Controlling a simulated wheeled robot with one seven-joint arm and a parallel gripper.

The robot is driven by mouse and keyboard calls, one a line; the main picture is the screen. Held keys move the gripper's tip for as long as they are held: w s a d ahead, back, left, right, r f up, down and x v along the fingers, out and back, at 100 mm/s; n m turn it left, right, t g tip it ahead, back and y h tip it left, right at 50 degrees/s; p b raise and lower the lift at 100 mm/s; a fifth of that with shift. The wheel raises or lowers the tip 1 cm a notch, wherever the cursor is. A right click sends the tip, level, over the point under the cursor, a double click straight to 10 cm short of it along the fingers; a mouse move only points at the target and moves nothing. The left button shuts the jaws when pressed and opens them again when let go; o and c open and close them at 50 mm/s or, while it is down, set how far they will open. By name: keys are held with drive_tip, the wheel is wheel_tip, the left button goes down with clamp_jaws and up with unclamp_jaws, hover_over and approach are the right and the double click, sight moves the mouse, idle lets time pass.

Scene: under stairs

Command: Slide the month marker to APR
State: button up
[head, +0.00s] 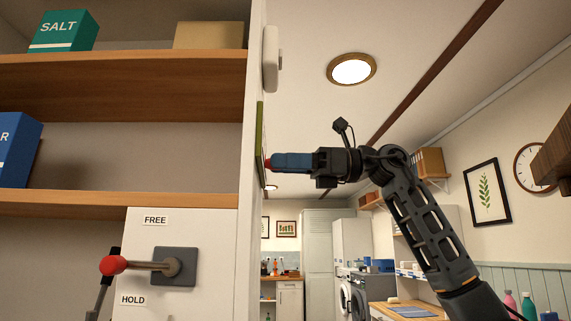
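A green board (260,128) is fixed to the side face of the cabinet and is seen almost edge-on. Its month labels, including APR, cannot be read from here. A small red piece (267,165), possibly the month marker, sticks out from the board's lower part. My gripper (273,163) points left at the board, with its blue fingers level and their tips at the red piece. The fingers overlap in this side view, so I cannot tell their opening or whether they grip the red piece.
The cabinet side (249,90) stands close to my fingertips. A white fixture (271,58) juts out above the board. A red-knobbed lever (113,265) sits on the front panel between FREE and HOLD labels. Open room lies right of the cabinet.

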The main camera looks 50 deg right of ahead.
drive_tip(key=shift+o, duration=0.3)
drive_tip(key=b+v, duration=0.1)
drive_tip(key=v, duration=0.6)
drive_tip(key=shift+s+d+b, duration=0.25)
drive_tip(key=shift+b, duration=0.15)
